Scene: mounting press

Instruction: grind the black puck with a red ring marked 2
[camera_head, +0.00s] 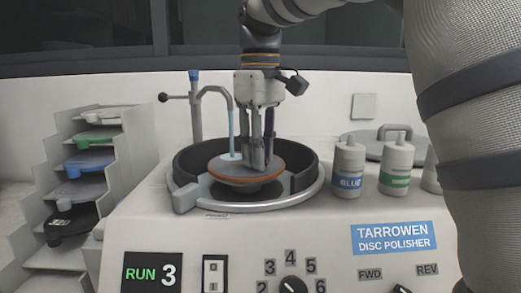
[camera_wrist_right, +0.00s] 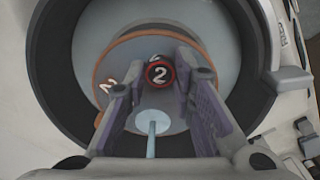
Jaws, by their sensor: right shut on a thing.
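The black puck with a red ring (camera_wrist_right: 160,72), its top marked 2, sits between the fingers of my right gripper (camera_head: 258,160). In the head view the fingers hide the puck. The gripper is shut on it from above and points down at an orange-rimmed grey disc (camera_head: 226,171) in the polisher's bowl. The disc bears a white 2 in the wrist view (camera_wrist_right: 107,87). I cannot tell whether the puck touches the disc. A pale blue water stream (camera_head: 231,130) comes down from the spout onto the disc. My left gripper is not in view.
The bowl's dark wall (camera_head: 190,162) surrounds the disc. A rack (camera_head: 124,155) at left holds several coloured discs. Blue (camera_head: 348,160) and green (camera_head: 396,158) labelled bottles stand right of the bowl. The display (camera_head: 152,273) reads RUN 3. A numbered dial (camera_head: 293,286) is in front.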

